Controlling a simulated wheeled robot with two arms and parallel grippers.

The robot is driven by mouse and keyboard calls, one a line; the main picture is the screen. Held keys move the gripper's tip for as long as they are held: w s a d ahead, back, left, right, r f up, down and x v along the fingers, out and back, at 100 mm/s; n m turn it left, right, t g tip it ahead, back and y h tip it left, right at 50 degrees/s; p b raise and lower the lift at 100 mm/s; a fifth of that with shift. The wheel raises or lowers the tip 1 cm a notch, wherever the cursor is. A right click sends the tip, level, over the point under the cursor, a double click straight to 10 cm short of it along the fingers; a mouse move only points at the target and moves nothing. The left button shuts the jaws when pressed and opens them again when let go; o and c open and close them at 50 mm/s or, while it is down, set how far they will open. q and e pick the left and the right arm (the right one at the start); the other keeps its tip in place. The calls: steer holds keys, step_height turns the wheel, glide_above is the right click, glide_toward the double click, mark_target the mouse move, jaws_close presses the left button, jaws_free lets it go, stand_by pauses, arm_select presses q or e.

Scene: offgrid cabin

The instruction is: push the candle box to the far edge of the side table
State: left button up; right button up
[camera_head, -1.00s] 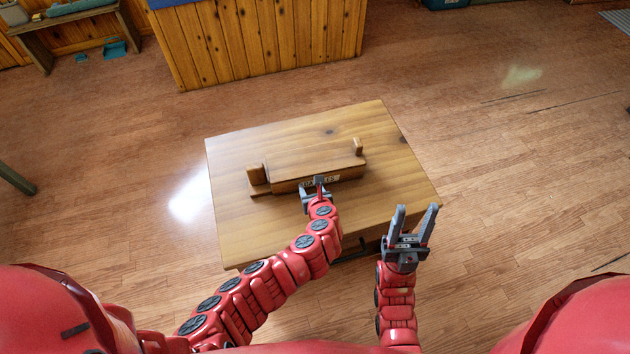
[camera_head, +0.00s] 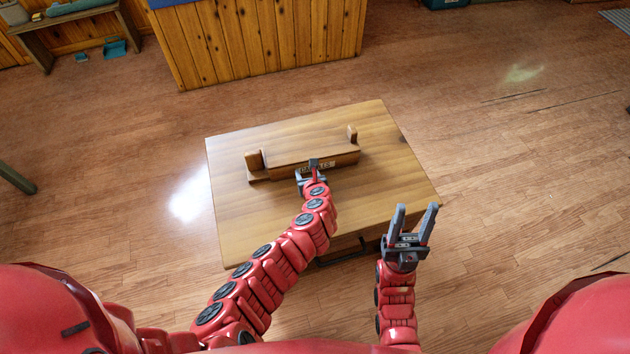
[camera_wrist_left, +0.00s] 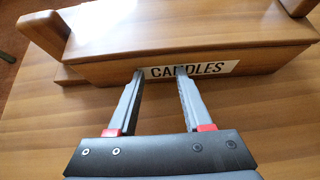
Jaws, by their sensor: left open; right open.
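The candle box (camera_head: 290,157) is a long wooden box with a raised post at each end. It lies on the wooden side table (camera_head: 380,185), nearer its far edge than its near edge, with bare tabletop beyond it. Its near face carries a white "CANDLES" label (camera_wrist_left: 215,68), seen in the left wrist view. My left gripper (camera_head: 313,170) is at the box's near face. In the left wrist view its two fingers (camera_wrist_left: 160,72) are apart, with tips against or very near the label, nothing between them. My right gripper (camera_head: 416,208) is open and empty, by the table's near right corner.
A dark drawer handle (camera_head: 343,253) is on the table's near side. A wood-panelled counter (camera_head: 262,40) stands beyond the table with floor between. A bench (camera_head: 60,25) is at the far left. Floor to the right is clear.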

mark_target(304, 164)
arm_select(q)
steer(key=shift+w, duration=0.1)
steer(key=shift+w+a, duration=0.25)
steer(key=shift+w, duration=0.7)
steer(key=shift+w+a+b, duration=0.2)
steer(key=shift+w+b, duration=0.15)
steer(key=shift+w, duration=0.25)
steer(key=shift+w+a+b, duration=0.15)
steer(key=shift+w+b, duration=0.15)
steer(key=shift+w, duration=0.3)
steer(key=shift+w+a+f+b, duration=0.1)
steer(key=shift+w+a+b, duration=0.2)
steer(key=shift+w+b, duration=0.45)
steer(key=shift+w, duration=0.4)
